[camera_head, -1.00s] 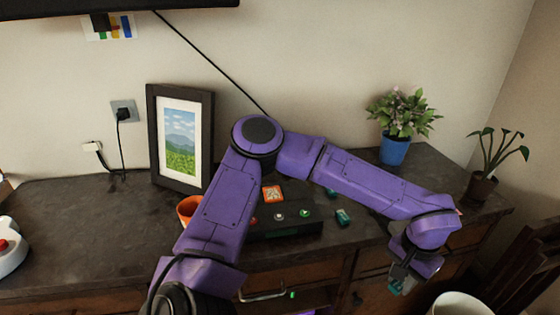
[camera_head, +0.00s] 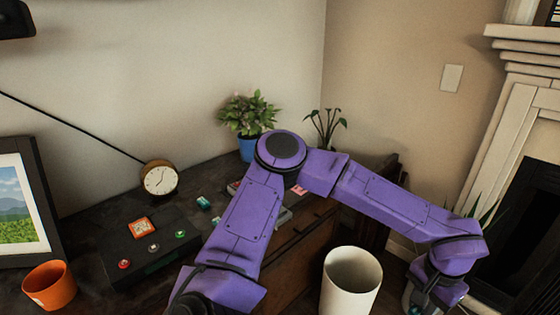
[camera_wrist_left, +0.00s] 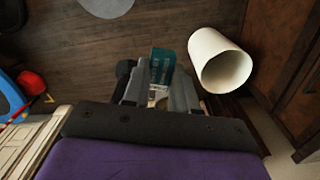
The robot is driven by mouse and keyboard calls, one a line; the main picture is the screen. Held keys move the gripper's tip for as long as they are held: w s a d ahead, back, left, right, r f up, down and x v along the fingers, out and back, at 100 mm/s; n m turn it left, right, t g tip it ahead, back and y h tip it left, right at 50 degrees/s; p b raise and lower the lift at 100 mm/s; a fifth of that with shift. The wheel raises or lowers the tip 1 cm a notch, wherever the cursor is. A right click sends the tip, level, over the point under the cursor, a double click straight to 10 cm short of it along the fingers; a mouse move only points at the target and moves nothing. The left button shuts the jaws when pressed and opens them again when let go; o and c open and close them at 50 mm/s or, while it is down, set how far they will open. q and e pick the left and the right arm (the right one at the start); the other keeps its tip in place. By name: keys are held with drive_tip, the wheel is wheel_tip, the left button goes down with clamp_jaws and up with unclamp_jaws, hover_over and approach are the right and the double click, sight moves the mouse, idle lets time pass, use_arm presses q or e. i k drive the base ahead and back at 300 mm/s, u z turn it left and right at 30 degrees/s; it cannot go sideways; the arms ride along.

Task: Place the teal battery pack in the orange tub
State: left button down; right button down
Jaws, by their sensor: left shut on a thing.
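The teal battery pack (camera_wrist_left: 162,60) is between the fingers of my left gripper (camera_wrist_left: 160,74) in the left wrist view, and the gripper is shut on it. In the head view the left gripper (camera_head: 414,307) is at the bottom right edge, out beyond the dresser, with only a bit of teal showing. The orange tub (camera_head: 50,287) stands on the dark dresser top at the lower left of the head view, far from this gripper. My right gripper is not in view.
A dark button box (camera_head: 152,255), a clock (camera_head: 159,180), a small teal item (camera_head: 203,202) and a potted plant (camera_head: 248,120) are on the dresser. A white bin (camera_head: 350,285) stands in front, also in the left wrist view (camera_wrist_left: 220,62). A picture frame (camera_head: 40,200) stands behind the tub.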

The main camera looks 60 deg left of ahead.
sight(60, 294)
drive_tip(key=k, duration=1.2)
drive_tip(key=u, duration=1.65)
